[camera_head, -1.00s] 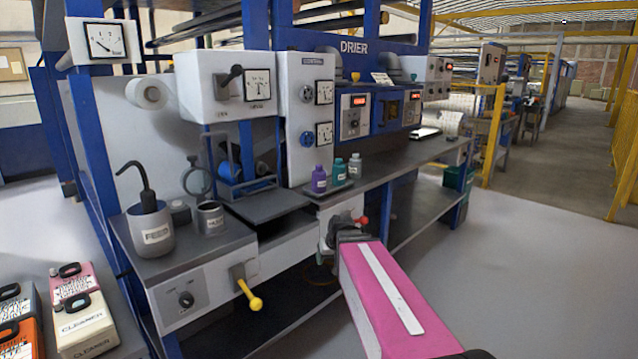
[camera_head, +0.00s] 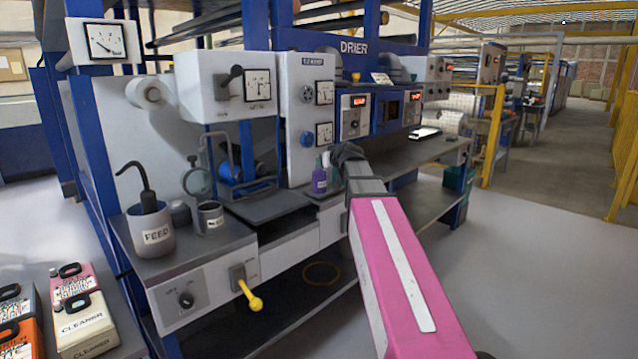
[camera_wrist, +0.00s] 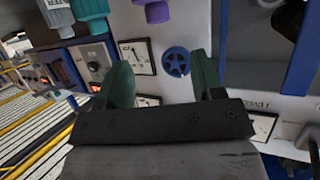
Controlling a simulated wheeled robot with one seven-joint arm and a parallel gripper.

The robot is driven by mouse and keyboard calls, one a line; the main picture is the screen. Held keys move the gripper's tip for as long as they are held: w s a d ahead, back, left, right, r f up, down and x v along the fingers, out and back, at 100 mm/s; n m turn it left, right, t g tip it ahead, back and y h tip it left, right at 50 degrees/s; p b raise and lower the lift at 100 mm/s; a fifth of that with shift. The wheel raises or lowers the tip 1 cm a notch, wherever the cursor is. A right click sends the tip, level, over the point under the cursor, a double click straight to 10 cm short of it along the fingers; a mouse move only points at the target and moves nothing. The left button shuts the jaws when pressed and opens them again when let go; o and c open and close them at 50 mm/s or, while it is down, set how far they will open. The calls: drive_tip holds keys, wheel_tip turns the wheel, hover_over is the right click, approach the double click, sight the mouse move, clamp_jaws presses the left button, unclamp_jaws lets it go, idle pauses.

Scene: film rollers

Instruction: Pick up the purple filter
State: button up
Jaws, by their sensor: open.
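A grey-white bottle (camera_wrist: 56,12) is beside the teal one. The panel with dials and a blue knob (camera_wrist: 176,62) rises close behind the bottles. A yellow-knobbed lever (camera_head: 250,290) sticks out from the bench front. The feed pot (camera_head: 150,230) stands at left.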

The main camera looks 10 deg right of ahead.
sight(319, 179)
drive_tip(key=x, duration=1)
drive_tip(key=shift+f, duration=0.3)
drive_tip(key=shift+s, duration=0.1)
drive_tip(key=c, duration=1)
